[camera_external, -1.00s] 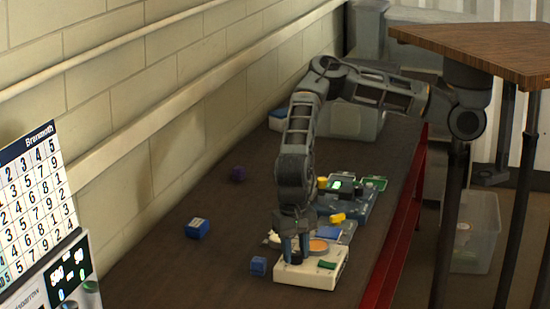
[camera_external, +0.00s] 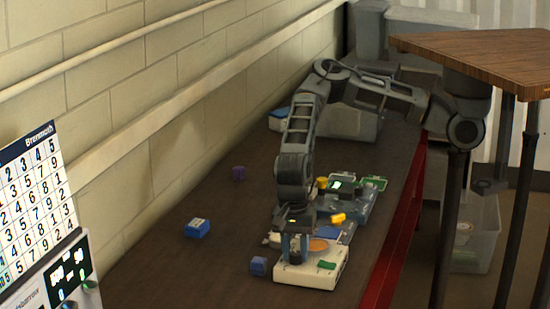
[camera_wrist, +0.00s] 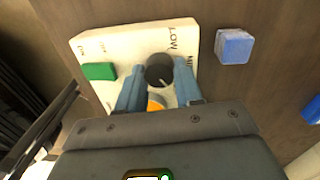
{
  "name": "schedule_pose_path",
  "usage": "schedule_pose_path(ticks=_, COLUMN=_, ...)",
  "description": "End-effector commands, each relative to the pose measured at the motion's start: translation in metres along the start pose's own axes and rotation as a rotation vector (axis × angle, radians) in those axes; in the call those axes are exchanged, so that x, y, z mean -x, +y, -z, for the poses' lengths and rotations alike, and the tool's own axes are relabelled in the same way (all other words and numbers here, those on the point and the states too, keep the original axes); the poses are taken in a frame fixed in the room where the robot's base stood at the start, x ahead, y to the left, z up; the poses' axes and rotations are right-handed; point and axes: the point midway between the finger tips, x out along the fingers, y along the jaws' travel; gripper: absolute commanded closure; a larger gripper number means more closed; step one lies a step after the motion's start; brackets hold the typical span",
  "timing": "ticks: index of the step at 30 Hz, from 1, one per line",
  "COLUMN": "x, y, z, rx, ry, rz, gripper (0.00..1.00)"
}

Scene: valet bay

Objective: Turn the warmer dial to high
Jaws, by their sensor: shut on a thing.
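The warmer is a cream, flat box (camera_external: 328,272) on the bench, below my gripper (camera_external: 294,250). In the wrist view the warmer (camera_wrist: 120,48) shows its printed labels; "LOW" is readable near the upper right, the others are hard to read. The black round dial (camera_wrist: 159,69) sits between the blue fingertips of my gripper (camera_wrist: 160,78), which are shut on it. A pale pointer mark shows on the dial, but its exact setting is unclear. An orange round plate (camera_external: 319,245) on the warmer is partly hidden by the fingers in the wrist view.
A green block (camera_wrist: 100,71) lies on the warmer. A blue block (camera_wrist: 234,46) stands close beside it. Devices (camera_external: 345,195) crowd the bench behind the warmer.

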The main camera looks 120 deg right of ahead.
Motion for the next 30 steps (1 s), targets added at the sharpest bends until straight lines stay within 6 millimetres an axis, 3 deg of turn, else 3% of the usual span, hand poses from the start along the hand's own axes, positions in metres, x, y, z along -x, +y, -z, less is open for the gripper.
schedule_pose_path(ticks=13, x=0.0001, y=-0.0001, z=0.0000, rx=-0.009, ry=-0.001, rz=0.000, gripper=0.95)
schedule_pose_path(ticks=14, x=0.0001, y=-0.0001, z=0.0000, rx=-0.009, ry=-0.001, rz=0.000, gripper=0.63)
schedule_pose_path(ticks=15, x=0.0001, y=-0.0001, z=0.0000, rx=-0.008, ry=-0.001, rz=0.000, gripper=0.59)
schedule_pose_path(ticks=21, x=0.0001, y=-0.0001, z=0.0000, rx=-0.008, ry=-0.001, rz=0.000, gripper=0.40)
schedule_pose_path(ticks=30, x=0.0033, y=-0.0003, z=-0.0001, rx=-0.008, ry=-0.001, rz=0.001, gripper=0.39)
